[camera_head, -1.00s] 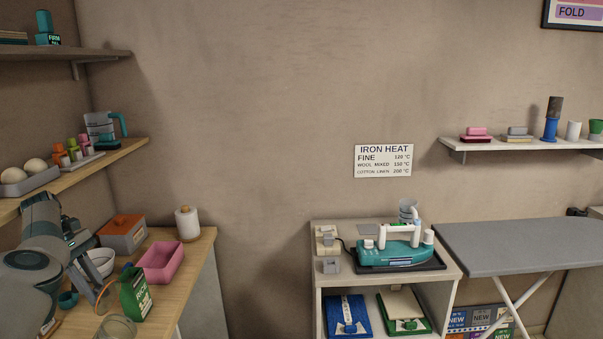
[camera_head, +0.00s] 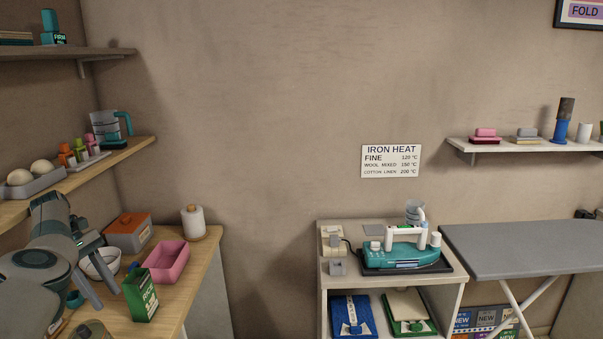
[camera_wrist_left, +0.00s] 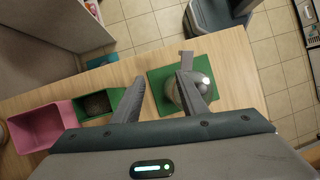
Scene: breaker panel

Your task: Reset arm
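My left arm enters the head view at the lower left. A round glass jar (camera_wrist_left: 201,76) on a green square (camera_wrist_left: 160,92) shows below and partly behind the right-hand finger. My right gripper is not in view.
A shelf (camera_head: 125,151) hangs above. A teal iron (camera_head: 395,255) stands on a cabinet, left of the ironing board (camera_head: 530,250).

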